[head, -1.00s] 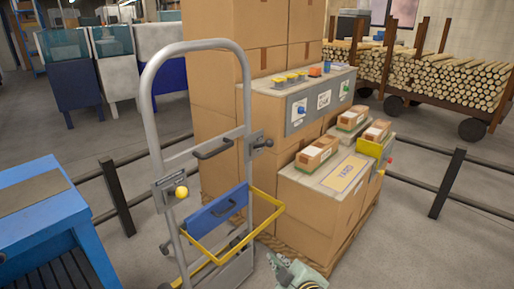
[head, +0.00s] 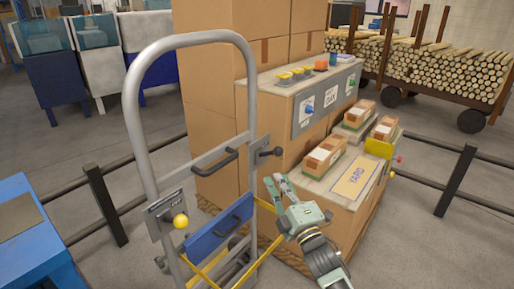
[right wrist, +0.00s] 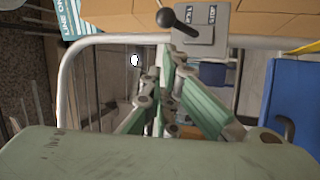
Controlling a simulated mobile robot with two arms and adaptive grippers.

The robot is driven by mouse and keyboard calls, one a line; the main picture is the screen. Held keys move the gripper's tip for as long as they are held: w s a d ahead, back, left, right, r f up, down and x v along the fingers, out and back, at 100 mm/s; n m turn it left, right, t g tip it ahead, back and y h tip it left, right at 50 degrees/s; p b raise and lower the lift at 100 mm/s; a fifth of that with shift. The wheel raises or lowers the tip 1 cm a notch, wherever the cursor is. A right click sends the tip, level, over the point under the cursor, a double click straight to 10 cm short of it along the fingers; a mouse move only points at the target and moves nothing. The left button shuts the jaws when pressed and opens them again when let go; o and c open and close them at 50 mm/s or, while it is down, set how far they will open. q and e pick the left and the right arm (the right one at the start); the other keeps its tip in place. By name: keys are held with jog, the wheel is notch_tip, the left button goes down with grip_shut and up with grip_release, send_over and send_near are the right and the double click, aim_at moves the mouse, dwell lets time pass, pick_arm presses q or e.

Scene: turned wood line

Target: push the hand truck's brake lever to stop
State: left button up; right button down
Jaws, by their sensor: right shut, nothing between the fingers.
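The hand truck (head: 136,130) stands upright, with a grey tube frame. A black-knobbed lever (head: 276,152) sits on a plate on its right rail. A yellow-knobbed lever (head: 181,221) sits on a plate on its left rail. The right wrist view shows a black-knobbed lever (right wrist: 167,18) on a grey plate with two small labels, too small to read surely. My right gripper (head: 274,183) is shut and empty, below the black knob and apart from it in the head view. Its fingers (right wrist: 163,80) also show in the right wrist view. My left gripper is out of view.
Stacked cartons (head: 210,110) and a carton marked YARD (head: 345,205) stand behind and right of the truck. A blue table (head: 35,240) is at left; dark rails (head: 105,205) run behind.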

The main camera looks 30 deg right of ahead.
aim_at(271, 152)
jog(key=a+x, duration=0.1)
jog(key=x, duration=0.9)
jog(key=shift+d+r, duration=0.2)
jog(key=shift+d, duration=0.25)
